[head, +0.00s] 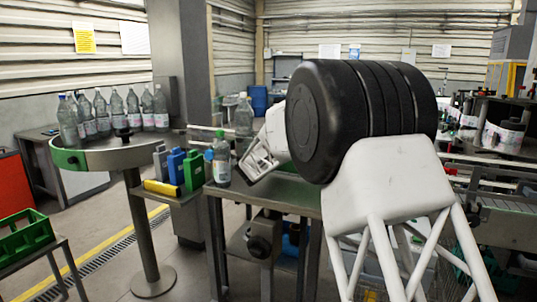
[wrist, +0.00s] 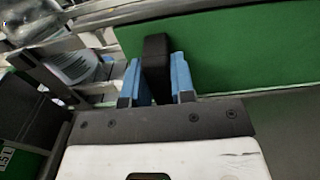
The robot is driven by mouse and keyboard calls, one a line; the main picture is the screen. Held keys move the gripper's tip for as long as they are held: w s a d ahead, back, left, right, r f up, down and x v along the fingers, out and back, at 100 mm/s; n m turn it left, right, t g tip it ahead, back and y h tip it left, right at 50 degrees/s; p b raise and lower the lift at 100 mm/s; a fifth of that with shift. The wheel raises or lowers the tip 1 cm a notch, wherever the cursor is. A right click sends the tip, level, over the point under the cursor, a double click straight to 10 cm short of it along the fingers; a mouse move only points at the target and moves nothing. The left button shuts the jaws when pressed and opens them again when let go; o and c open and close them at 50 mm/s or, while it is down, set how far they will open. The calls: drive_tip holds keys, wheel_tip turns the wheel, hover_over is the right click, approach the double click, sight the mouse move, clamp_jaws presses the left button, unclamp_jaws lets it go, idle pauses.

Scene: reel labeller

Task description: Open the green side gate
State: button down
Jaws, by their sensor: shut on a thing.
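The green side gate (wrist: 240,50) fills the upper right of the wrist view as a flat green panel. A black upright handle (wrist: 156,50) stands at its left part. My gripper (wrist: 157,78) has its two blue fingers on either side of this handle, shut on it. In the head view my gripper's white body (head: 262,152) is over the machine table, beside a bottle. My arm's large black joint and white links hide most of the gate there. I cannot tell how far the gate stands open.
A green-capped bottle (head: 221,160) stands just left of my gripper, with another bottle (head: 243,115) behind it. Several bottles stand on the round table (head: 105,155) at left. Blue and green blocks (head: 177,167) sit on a small shelf. Metal rails (wrist: 110,15) run behind the gate.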

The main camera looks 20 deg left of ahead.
drive_tip(key=d, duration=2.4)
drive_tip(key=shift+d, duration=0.1)
drive_tip(key=c, duration=1)
unclamp_jaws()
drive_tip(key=shift+o, duration=0.2)
drive_tip(key=shift+s, duration=0.15)
drive_tip(key=s, duration=0.7)
drive_tip(key=shift+s, duration=0.25)
